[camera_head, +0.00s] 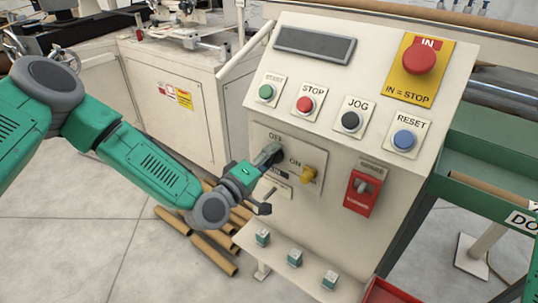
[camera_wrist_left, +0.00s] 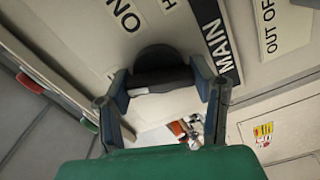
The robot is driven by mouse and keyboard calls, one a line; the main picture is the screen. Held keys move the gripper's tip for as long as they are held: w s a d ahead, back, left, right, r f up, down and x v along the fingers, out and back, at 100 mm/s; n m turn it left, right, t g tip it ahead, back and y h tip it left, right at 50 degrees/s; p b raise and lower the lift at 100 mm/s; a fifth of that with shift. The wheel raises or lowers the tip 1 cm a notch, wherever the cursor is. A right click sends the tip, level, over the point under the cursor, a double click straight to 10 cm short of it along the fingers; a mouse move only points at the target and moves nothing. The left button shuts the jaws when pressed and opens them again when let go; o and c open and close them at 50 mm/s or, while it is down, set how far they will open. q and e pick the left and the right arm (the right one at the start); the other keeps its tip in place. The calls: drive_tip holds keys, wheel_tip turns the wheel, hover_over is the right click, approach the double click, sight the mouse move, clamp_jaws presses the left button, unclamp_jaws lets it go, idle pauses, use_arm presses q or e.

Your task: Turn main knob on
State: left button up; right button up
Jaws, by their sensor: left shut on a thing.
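The main knob (camera_wrist_left: 161,57) is a dark round knob with a raised grip bar, on the pale panel beside the lettering ON and the black MAIN label (camera_wrist_left: 215,38). My left gripper (camera_wrist_left: 161,84) has a finger on each side of the grip bar and is shut on it. In the head view my left gripper (camera_head: 268,156) reaches the panel under the word OFF and hides most of the knob. My right gripper is not in view.
A red switch (camera_head: 361,190) is to the right. Cardboard tubes (camera_head: 214,252) lie on the floor below my arm.

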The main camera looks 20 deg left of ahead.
use_arm(q)
drive_tip(key=m, duration=0.2)
drive_tip(key=m+p, duration=0.1)
drive_tip(key=shift+s+d+f+m, duration=0.2)
drive_tip(key=shift+f+m, duration=0.1)
drive_tip(key=shift+m, duration=0.1)
drive_tip(key=m+p, duration=0.1)
drive_tip(key=m, duration=0.2)
drive_tip(key=shift+m, duration=0.3)
drive_tip(key=m+p, duration=0.1)
drive_tip(key=m, duration=0.2)
drive_tip(key=shift+a+m, duration=0.1)
drive_tip(key=shift+m, duration=0.2)
drive_tip(key=shift+m+p, duration=0.55)
drive_tip(key=shift+m, duration=0.95)
drive_tip(key=o, duration=1.2)
drive_tip(key=shift+c, duration=0.2)
drive_tip(key=shift+w, duration=0.15)
drive_tip(key=shift+r, duration=0.1)
